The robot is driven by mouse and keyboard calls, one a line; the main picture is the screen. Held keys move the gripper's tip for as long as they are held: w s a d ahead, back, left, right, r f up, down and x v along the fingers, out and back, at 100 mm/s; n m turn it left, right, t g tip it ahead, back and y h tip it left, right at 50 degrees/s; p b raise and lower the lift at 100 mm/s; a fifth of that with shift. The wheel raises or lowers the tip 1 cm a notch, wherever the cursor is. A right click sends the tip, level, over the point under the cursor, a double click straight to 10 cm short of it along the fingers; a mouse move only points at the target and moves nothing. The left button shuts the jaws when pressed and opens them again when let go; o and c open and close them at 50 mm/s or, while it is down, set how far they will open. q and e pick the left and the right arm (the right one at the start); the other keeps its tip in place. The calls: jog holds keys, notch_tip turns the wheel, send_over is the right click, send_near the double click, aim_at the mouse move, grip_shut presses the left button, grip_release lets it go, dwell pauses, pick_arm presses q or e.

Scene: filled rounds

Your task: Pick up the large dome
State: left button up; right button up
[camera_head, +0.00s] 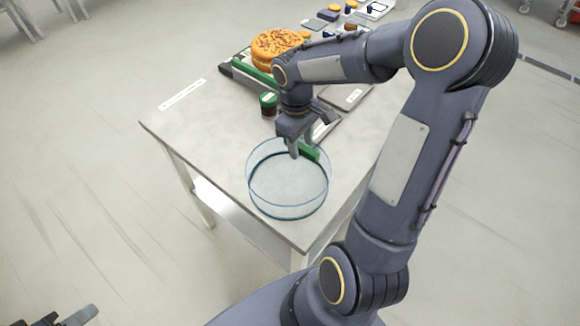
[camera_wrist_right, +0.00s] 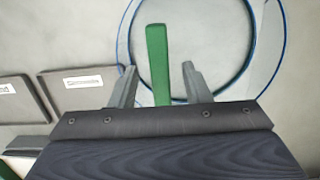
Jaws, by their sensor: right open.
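The large dome (camera_head: 262,197) is a clear, round vessel with a blue-tinted edge, at the near corner of the table. Its round edge also shows in the wrist view (camera_wrist_right: 281,57). A green bar (camera_head: 310,152) shows at the dome's far side; I cannot tell whether it is fixed to the dome. My right gripper (camera_head: 293,152) is open above the dome's far part. In the wrist view the green bar (camera_wrist_right: 157,60) runs between the two separated fingers (camera_wrist_right: 159,76), with gaps on both sides. Part of my left arm's end (camera_head: 80,316) shows at the lower left, mostly cut off.
The grey table (camera_head: 185,125) has bare space left of the dome. Behind my gripper stand a small dark jar with a green lid (camera_head: 268,103) and an orange, speckled round cake (camera_head: 272,48). Flat dark plates (camera_head: 347,96) lie to the right. Several small items are farther back.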

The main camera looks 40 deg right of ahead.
jog(key=shift+f, duration=0.2)
grip_shut()
jog(key=shift+r, duration=0.1)
dwell(0.4)
